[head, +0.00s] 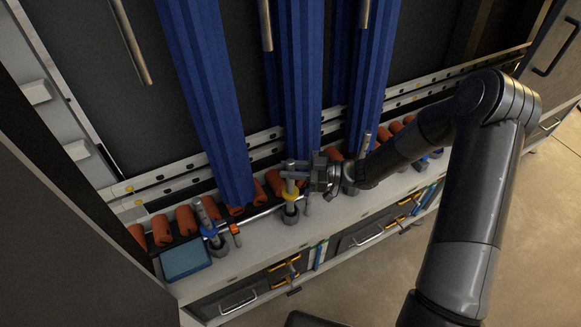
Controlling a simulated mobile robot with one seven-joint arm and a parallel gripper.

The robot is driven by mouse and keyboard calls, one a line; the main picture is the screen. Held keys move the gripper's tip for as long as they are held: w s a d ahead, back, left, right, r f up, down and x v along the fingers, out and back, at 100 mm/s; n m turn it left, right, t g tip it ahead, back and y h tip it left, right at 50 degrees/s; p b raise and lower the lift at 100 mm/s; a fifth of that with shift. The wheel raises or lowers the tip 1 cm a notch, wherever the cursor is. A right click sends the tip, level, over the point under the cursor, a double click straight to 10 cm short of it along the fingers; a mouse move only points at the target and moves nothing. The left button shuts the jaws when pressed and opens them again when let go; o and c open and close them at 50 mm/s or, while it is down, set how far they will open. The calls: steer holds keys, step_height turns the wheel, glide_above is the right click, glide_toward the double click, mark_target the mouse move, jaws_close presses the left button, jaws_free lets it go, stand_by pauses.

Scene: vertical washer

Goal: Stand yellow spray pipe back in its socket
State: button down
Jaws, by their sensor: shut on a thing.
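The yellow spray pipe (291,194) is a short grey pipe with a yellow collar, near the middle of the shelf. My gripper (292,170) is shut on its upper part, reaching in from the right. The pipe looks close to upright. Its lower end lines up with a grey round socket (290,215) on the shelf's front part. I cannot tell whether the pipe is seated in the socket or just above it.
A blue-collared pipe (209,231) leans at the left beside a blue box (185,260). Orange rollers (186,219) line the back of the shelf. Long blue brushes (215,110) hang close behind my gripper. The floor (400,270) in front is clear.

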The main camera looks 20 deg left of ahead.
steer(key=shift+f, duration=0.35)
steer(key=c, duration=1.2)
jaws_free()
steer(key=shift+o, duration=0.2)
steer(key=shift+f, duration=0.1)
steer(key=shift+d, duration=0.15)
steer(key=v, duration=1)
steer(key=shift+d, duration=0.25)
steer(key=shift+w, duration=0.1)
